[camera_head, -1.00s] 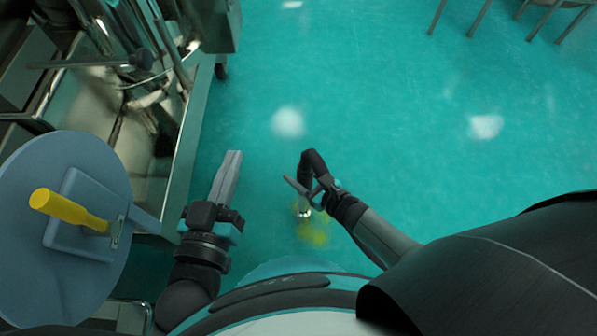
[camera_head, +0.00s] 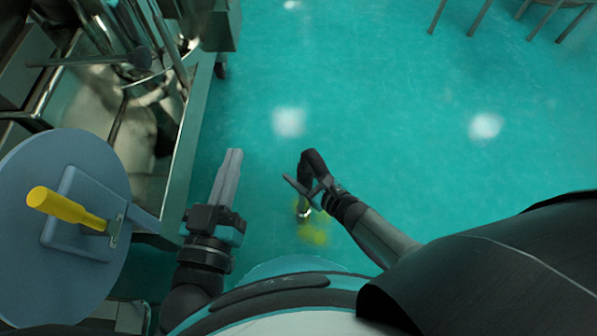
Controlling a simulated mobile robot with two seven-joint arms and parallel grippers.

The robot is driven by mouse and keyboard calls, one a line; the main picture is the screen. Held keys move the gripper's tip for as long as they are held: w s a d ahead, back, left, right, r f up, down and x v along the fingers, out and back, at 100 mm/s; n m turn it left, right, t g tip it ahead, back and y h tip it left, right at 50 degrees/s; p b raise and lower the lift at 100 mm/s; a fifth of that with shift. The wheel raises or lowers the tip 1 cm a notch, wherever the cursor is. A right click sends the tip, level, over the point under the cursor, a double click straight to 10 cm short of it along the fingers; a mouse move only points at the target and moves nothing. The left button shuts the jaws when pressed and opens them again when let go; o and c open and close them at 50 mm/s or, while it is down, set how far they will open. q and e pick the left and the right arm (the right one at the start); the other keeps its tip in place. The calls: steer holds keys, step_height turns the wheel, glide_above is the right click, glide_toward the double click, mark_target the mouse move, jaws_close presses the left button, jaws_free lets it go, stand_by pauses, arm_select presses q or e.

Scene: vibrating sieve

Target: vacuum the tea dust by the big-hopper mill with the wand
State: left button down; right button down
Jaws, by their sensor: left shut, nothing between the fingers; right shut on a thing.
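The tea dust shows as a blurry yellow-green patch (camera_head: 314,236) on the teal floor, close in front of my body. My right gripper (camera_head: 312,190) is shut on the wand (camera_head: 312,162), whose black curved upper end stands up above the fingers. My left gripper (camera_head: 231,158) is shut and empty, left of the wand, pointing away from me. The big-hopper mill cannot be told for sure among the machinery on the left.
A metal machine on a steel frame (camera_head: 186,150) fills the upper left. A round blue-grey disc with a yellow handle (camera_head: 68,208) is at the lower left, near my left arm. Metal legs (camera_head: 474,18) stand at the top right. The floor in the middle and right is clear.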

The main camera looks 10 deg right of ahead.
steer(key=shift+w+r, duration=0.1)
steer(key=shift+w, duration=0.05)
steer(key=shift+w+d, duration=0.1)
steer(key=shift+w, duration=2.5)
steer(key=s+p, duration=0.2)
steer(key=s, duration=0.8)
steer(key=shift+d, duration=0.1)
